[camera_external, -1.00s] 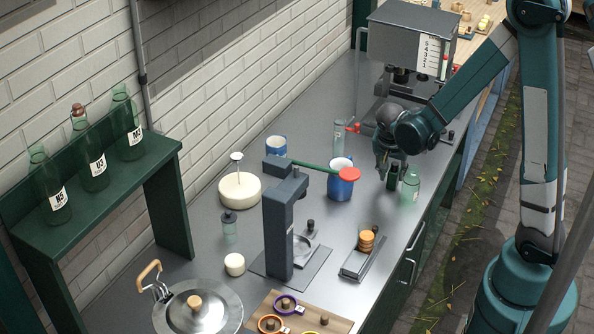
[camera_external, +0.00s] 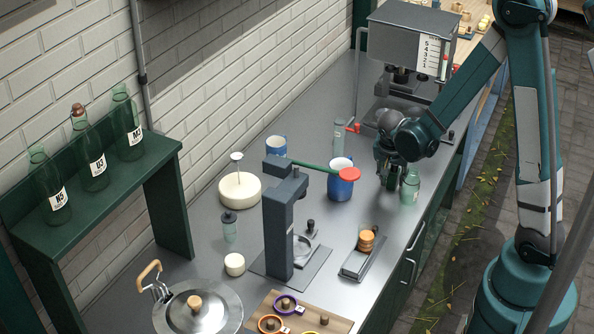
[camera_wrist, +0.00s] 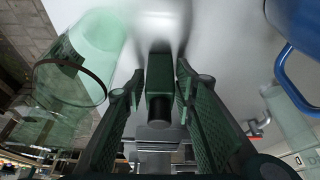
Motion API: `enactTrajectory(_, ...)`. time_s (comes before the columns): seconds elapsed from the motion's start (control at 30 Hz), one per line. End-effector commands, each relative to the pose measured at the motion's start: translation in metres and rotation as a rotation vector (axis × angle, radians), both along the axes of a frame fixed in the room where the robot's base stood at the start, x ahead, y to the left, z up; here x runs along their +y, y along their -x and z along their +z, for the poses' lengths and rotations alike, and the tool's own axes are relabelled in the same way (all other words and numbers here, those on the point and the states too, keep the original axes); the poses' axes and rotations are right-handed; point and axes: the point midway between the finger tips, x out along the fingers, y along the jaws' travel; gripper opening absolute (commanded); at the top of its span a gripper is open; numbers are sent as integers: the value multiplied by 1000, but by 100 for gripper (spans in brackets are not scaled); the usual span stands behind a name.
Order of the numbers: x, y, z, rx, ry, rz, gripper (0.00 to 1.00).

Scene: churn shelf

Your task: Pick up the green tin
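The green tin (camera_wrist: 159,108) is a small dark green block in the wrist view, standing on the grey worktop between my fingers. My gripper (camera_wrist: 160,88) has one finger on each side of it, and thin gaps seem to show beside the tin. In the external view my gripper (camera_external: 393,182) points down at the worktop's right edge, and its fingers mostly hide the tin there. Whether either finger touches the tin is hard to see.
A clear green glass jar (camera_external: 410,187) stands very close to my gripper's right; it fills the wrist view's left (camera_wrist: 75,70). A blue mug (camera_external: 340,186) stands to the left. A grey dispenser (camera_external: 408,45) stands behind.

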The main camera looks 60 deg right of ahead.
Motion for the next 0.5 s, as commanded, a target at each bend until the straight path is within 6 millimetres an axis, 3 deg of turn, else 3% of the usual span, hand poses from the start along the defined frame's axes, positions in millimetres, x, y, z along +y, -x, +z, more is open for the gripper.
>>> enactTrajectory(0.07,0,0,0,0,0,0,28)
enactTrajectory(0.23,0,0,0,0,0,0,7)
enactTrajectory(0.5,0,0,0,0,0,0,7)
